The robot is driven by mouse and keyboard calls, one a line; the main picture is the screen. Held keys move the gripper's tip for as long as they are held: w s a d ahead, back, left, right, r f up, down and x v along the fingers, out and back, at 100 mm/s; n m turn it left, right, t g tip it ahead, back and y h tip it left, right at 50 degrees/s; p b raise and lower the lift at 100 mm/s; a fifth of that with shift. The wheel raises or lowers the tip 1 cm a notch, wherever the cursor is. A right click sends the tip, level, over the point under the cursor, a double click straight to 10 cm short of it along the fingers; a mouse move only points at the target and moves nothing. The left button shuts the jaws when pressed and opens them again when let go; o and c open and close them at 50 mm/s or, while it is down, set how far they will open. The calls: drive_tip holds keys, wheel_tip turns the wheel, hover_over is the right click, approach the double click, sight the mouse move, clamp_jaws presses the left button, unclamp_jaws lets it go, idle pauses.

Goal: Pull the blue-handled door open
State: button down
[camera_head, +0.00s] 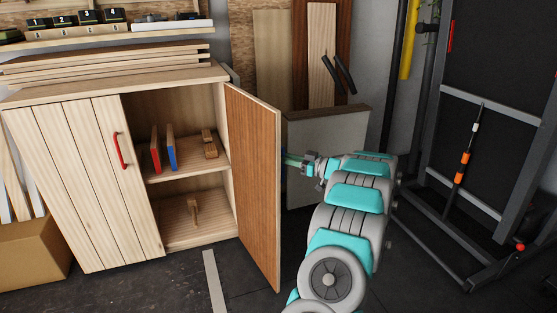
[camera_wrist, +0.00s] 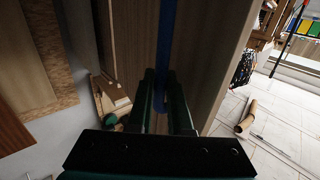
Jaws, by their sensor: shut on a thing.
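The cabinet's right door (camera_head: 256,180) stands wide open, swung out towards the front, its brown inner face in view. Its blue handle (camera_wrist: 168,40) is a vertical bar on the outer face in the wrist view; in the head view the door hides it. My gripper (camera_head: 291,160) is on the outer side of this door, its tips partly hidden by the door's edge. In the wrist view the dark fingers of my gripper (camera_wrist: 163,78) are shut around the blue handle's lower part.
The left door (camera_head: 85,180) with a red handle (camera_head: 119,151) is closed. Inside the cabinet are red and blue upright pieces and wooden blocks on shelves. A pale panel (camera_head: 325,140) stands behind my gripper. A black rack (camera_head: 480,150) is at right. A cardboard box (camera_head: 30,255) sits left.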

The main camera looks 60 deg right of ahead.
drive_tip(key=shift+d+r, duration=0.1)
drive_tip(key=shift+d, duration=0.15)
idle(0.3)
drive_tip(key=c, duration=1.1)
unclamp_jaws()
drive_tip(key=s+b, duration=0.1)
drive_tip(key=s, duration=0.6)
drive_tip(key=shift+s+d, duration=0.15)
drive_tip(key=shift+s, duration=0.25)
